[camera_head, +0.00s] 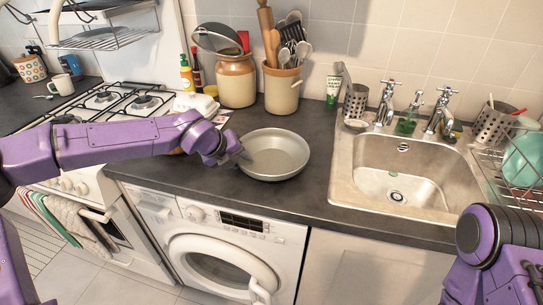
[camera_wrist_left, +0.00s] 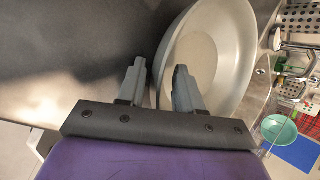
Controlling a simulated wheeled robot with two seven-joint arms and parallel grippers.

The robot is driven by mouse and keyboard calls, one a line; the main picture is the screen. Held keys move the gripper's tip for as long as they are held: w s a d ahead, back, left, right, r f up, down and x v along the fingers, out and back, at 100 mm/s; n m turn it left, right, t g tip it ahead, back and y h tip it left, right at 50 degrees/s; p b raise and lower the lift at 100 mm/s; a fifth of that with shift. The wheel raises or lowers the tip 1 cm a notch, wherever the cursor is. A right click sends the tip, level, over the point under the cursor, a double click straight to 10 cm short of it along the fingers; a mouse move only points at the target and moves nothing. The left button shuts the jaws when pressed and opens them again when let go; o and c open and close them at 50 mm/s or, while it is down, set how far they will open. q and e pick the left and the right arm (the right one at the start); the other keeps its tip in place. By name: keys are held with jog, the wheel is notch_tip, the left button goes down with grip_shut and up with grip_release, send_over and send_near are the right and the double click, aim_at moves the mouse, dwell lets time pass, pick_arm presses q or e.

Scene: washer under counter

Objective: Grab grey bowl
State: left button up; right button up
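The grey bowl (camera_head: 274,155) sits on the dark counter above the washer, left of the sink. Its pale inside also shows in the left wrist view (camera_wrist_left: 215,50). My left gripper (camera_head: 242,156) is at the bowl's left edge. In the left wrist view the two fingers of this gripper (camera_wrist_left: 159,85) are apart, one outside the bowl and one over its inside, with the rim between them. I see no clear contact of both fingers with the rim. My right arm is at the lower right in the head view; its gripper is out of view.
The sink (camera_head: 345,185) lies right of the bowl. The gas hob (camera_head: 110,105) is to the left. A dish rack (camera_head: 505,175) stands at the far right. The counter in front of the bowl is clear.

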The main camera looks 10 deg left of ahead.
pick_arm(q)
jog(key=shift+w+f, duration=0.1)
jog(key=shift+f, duration=0.05)
grip_shut()
dwell(1.4)
